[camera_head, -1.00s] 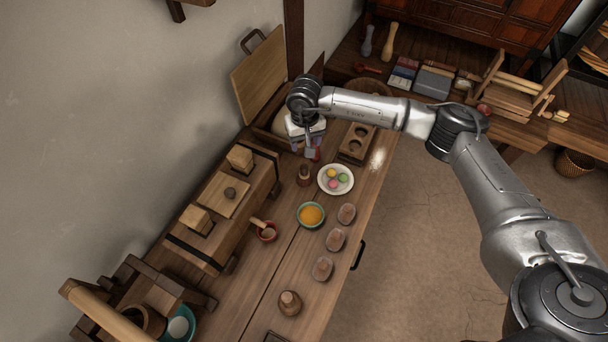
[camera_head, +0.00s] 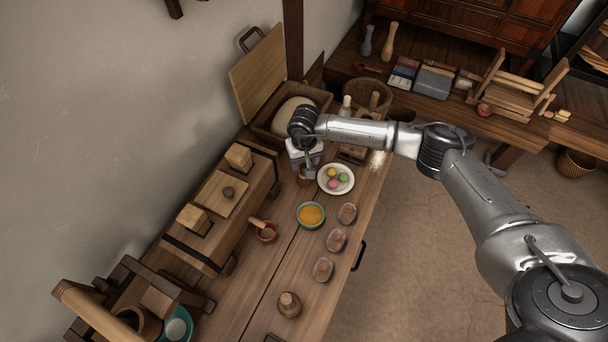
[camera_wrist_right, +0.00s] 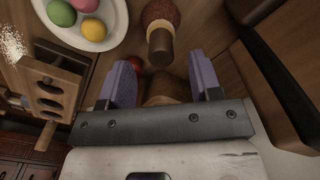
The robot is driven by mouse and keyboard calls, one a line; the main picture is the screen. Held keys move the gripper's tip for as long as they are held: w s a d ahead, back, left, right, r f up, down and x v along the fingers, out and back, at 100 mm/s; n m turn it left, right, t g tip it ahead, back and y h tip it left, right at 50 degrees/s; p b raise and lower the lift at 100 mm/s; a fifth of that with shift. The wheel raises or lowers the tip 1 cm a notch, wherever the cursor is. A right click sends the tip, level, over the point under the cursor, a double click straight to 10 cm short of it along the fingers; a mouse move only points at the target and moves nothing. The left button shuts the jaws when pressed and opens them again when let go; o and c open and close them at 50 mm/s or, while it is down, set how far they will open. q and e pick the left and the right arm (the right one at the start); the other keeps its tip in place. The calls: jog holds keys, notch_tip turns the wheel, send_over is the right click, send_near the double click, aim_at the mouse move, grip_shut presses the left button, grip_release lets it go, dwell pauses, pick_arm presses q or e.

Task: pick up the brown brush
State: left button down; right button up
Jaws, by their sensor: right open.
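The brown brush, short with round dark bristles and a wooden handle, shows in the right wrist view (camera_wrist_right: 160,38) just beyond my fingertips, apart from them. In the head view it is mostly hidden under my right gripper (camera_head: 309,174). My right gripper also shows in the wrist view (camera_wrist_right: 163,85), with two purple fingers apart. A brown wooden piece (camera_wrist_right: 166,88) shows between the fingers; I cannot tell whether it lies below them. My left gripper is in neither view.
A white plate of coloured balls (camera_head: 335,191) lies right of the gripper. An orange-filled bowl (camera_head: 311,215) and several brown lumps (camera_head: 336,240) are nearer. A long wooden box (camera_head: 214,220) stands at left. A wooden mould (camera_wrist_right: 49,92) shows in the wrist view.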

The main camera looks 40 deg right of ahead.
aim_at(304, 166)
notch_tip(304, 166, down, 4)
jog(key=shift+s+a+f+b, duration=0.1)
jog(key=shift+s+a+b, duration=0.05)
jog(key=shift+b, duration=0.2)
jog(key=shift+c, duration=0.4)
jog(key=c, duration=0.9)
